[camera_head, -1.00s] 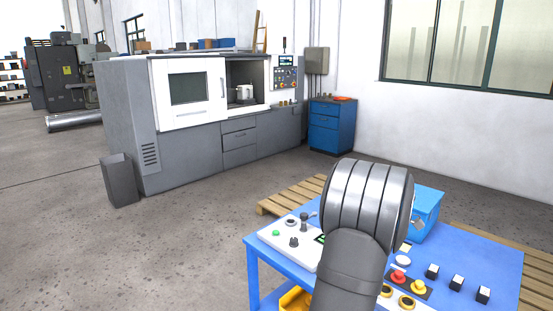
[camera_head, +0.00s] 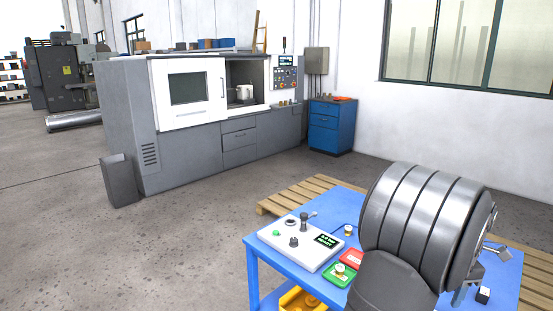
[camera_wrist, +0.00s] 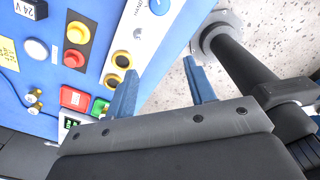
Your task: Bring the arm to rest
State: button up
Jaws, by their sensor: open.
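My gripper (camera_wrist: 163,88) shows in the wrist view as two blue fingers held apart with nothing between them. The fingers point over the edge of the blue table (camera_wrist: 95,80), with bare floor beyond the gap. My arm covers the right part of the table (camera_head: 262,253) in the head view and hides most of the gripper there. A red plate (camera_head: 351,258) and a green plate (camera_head: 331,277) lie on the table left of my arm. They also show in the wrist view as a red plate (camera_wrist: 74,98) and a green plate (camera_wrist: 99,107), left of the fingers.
A white control box (camera_head: 304,246) with knobs and a small display sits at the table's left. Red (camera_wrist: 77,33) and yellow push buttons stand on the table. A wooden pallet (camera_head: 285,200) lies behind it. A grey machine (camera_head: 180,165) stands farther back, with open floor between.

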jog(key=w+a+f, duration=0.1)
jog(key=w+f, duration=0.1)
jog(key=w, duration=0.1)
jog(key=w+a+f, duration=0.1)
jog(key=w+f, duration=0.1)
jog(key=w, duration=0.1)
jog(key=w+a+f, duration=0.1)
jog(key=w+f, duration=0.1)
jog(key=w, duration=0.1)
jog(key=shift+w+a+f, duration=0.15)
jog(key=shift+a+f, duration=0.1)
jog(key=shift+f, duration=0.15)
jog(key=shift+w+f, duration=0.15)
jog(key=shift+f, duration=0.7)
